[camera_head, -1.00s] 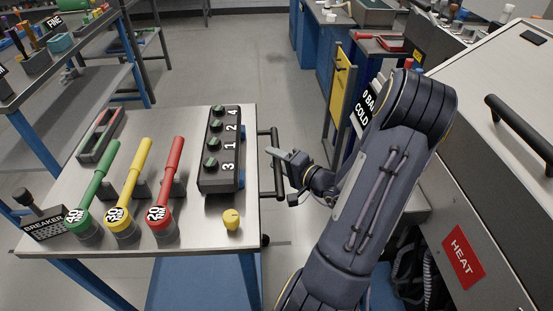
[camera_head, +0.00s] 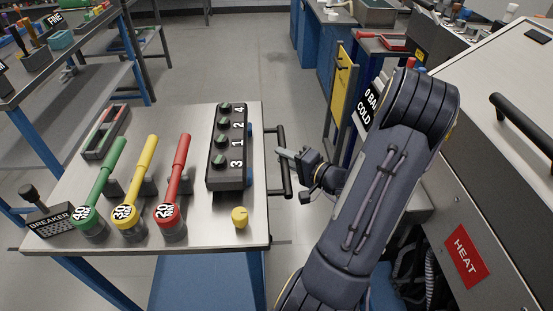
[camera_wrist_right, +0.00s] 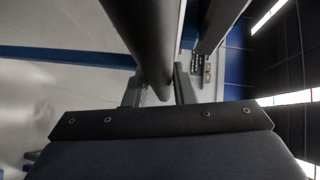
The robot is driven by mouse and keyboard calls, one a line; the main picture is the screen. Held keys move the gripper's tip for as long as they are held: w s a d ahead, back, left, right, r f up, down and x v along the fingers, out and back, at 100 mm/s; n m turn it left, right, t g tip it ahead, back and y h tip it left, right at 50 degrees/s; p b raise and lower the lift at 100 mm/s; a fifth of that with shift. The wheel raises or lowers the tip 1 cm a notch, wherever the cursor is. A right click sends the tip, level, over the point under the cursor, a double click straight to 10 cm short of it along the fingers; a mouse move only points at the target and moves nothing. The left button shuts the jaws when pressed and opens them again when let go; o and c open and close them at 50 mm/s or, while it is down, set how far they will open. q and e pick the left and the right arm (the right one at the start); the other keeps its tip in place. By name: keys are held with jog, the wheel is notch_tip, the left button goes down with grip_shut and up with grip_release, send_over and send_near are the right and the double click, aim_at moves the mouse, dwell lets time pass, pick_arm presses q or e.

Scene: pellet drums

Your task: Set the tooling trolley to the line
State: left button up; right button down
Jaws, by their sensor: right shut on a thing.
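The tooling trolley (camera_head: 205,232) stands at the left of the head view, with a pale metal top, blue legs and a lower blue shelf. A black push handle (camera_head: 282,138) sticks out from its right side. My right gripper (camera_head: 284,156) is at the handle's middle. It is shut on the handle, which runs as a dark bar (camera_wrist_right: 145,40) between the fingers in the right wrist view. A thin dark floor line (camera_head: 281,242) shows just right of the trolley's near corner. My left gripper is out of view.
A machine marked HEAT (camera_head: 466,256) stands at right, a workbench (camera_head: 75,90) at left. Floor behind the trolley is clear.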

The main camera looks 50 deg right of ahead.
jog(key=s+d+b, duration=0.3)
jog(key=s+d, duration=0.6)
jog(key=shift+s+d, duration=0.15)
jog(key=shift+s, duration=0.1)
jog(key=shift+f, duration=0.15)
jog(key=c, duration=1.2)
grip_release()
jog(key=shift+w, duration=0.15)
jog(key=s+r, duration=0.1)
jog(key=s, duration=0.6)
jog(key=shift+s+b, duration=0.4)
jog(key=shift+r, duration=0.1)
